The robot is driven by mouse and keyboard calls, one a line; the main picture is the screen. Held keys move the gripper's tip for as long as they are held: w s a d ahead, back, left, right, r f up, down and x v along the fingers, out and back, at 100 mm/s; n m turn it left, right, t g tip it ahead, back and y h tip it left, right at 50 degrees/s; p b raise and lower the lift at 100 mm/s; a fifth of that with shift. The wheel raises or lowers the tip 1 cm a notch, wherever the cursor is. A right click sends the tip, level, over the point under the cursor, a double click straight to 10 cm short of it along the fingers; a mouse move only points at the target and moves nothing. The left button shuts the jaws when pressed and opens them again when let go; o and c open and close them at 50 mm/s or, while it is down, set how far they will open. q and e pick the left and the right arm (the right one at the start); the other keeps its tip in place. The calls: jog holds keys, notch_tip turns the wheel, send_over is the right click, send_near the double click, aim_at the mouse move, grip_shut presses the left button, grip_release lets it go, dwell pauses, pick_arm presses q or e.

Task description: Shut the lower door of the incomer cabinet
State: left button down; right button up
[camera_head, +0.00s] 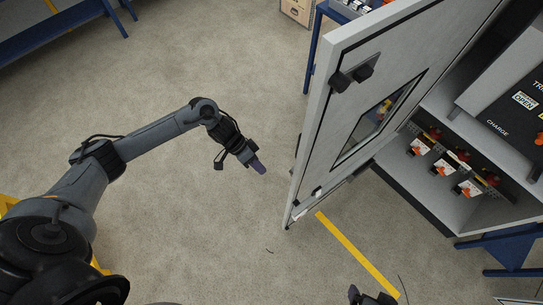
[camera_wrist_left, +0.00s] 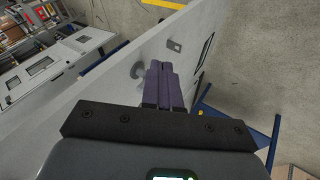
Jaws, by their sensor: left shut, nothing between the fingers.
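The grey door (camera_head: 310,140) of the cabinet (camera_head: 420,195) stands wide open in the head view, with a dark-framed window and a black latch (camera_head: 355,78). I take it as the lower incomer door; no label confirms this. My left gripper (camera_head: 260,168) is left of the door's free edge, apart from it in the head view. Its purple fingers (camera_wrist_left: 165,85) are together and empty in the left wrist view, where the pale door panel (camera_wrist_left: 105,95) lies beyond them. My right gripper (camera_head: 370,296) shows only partly at the bottom edge; its jaws are unclear.
A blue bench (camera_head: 60,30) is at the upper left and a blue-legged table (camera_head: 313,50) behind the door. Yellow floor tape (camera_head: 355,255) runs below. The floor left of the door is clear.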

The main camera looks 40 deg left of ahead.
pick_arm(q)
jog(key=w+a+r+t+b, duration=0.2)
jog(key=w+a+r, duration=0.15)
jog(key=w, duration=0.35)
jog(key=d+f+p, duration=0.2)
jog(key=d+f, duration=0.5)
jog(key=d, duration=0.2)
jog(key=shift+w+d+y, duration=0.25)
jog(key=shift+w+y, duration=0.05)
jog(key=shift+w, duration=0.05)
pick_arm(e)
jog(key=shift+d+f, duration=0.25)
jog(key=shift+f, duration=0.05)
jog(key=shift+d, duration=0.1)
